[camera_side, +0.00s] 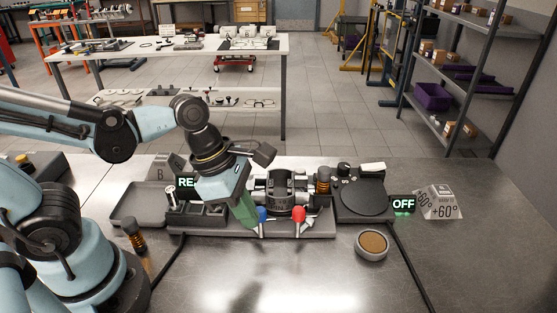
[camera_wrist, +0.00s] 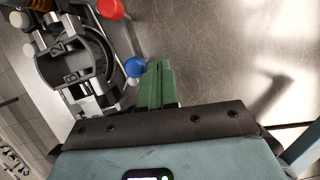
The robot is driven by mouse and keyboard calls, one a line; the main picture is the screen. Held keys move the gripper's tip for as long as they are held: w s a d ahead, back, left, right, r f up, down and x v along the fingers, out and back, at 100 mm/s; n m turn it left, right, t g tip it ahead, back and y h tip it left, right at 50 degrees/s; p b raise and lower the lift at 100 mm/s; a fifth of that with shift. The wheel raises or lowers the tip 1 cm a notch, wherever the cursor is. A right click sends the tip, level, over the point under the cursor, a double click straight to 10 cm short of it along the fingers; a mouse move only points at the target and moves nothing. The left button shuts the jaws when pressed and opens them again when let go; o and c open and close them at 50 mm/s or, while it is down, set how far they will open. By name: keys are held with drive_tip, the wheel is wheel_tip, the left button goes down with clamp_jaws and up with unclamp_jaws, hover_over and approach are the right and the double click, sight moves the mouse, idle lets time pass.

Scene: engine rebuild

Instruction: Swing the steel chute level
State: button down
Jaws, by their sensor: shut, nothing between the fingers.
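My gripper (camera_side: 248,222) has green fingers that are shut and empty. They point down beside the blue knob (camera_side: 262,214) at the front of the grey fixture. In the wrist view the shut fingers (camera_wrist: 160,72) lie close to the blue knob (camera_wrist: 135,67); I cannot tell if they touch it. The red knob (camera_side: 299,215) stands to the right on its own lever. Behind the knobs sits a dark ring-shaped part (camera_side: 279,195) with pale metal cylinders, also in the wrist view (camera_wrist: 78,62). I cannot pick out the steel chute with certainty.
A black round turntable unit (camera_side: 362,198) stands right of the fixture, by an OFF display (camera_side: 403,204) and a +60° placard (camera_side: 437,203). A round brown-filled dish (camera_side: 371,244) and a coil spring part (camera_side: 134,236) sit on the bench. The front middle of the bench is clear.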

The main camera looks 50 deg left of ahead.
drive_tip(key=shift+r, duration=0.1)
drive_tip(key=shift+s+r, duration=1.75)
drive_tip(key=shift+r, duration=2.75)
drive_tip(key=w+a+f+m+t+y, duration=0.1)
drive_tip(key=a+m, duration=0.4)
drive_tip(key=m, duration=0.7)
drive_tip(key=w+a+f+m+t+y, duration=0.2)
drive_tip(key=w+m, duration=0.4)
drive_tip(key=m, duration=0.7)
drive_tip(key=a+f+t, duration=0.1)
drive_tip(key=a, duration=0.1)
drive_tip(key=shift+a+f+t, duration=0.25)
drive_tip(key=shift+a+t, duration=0.15)
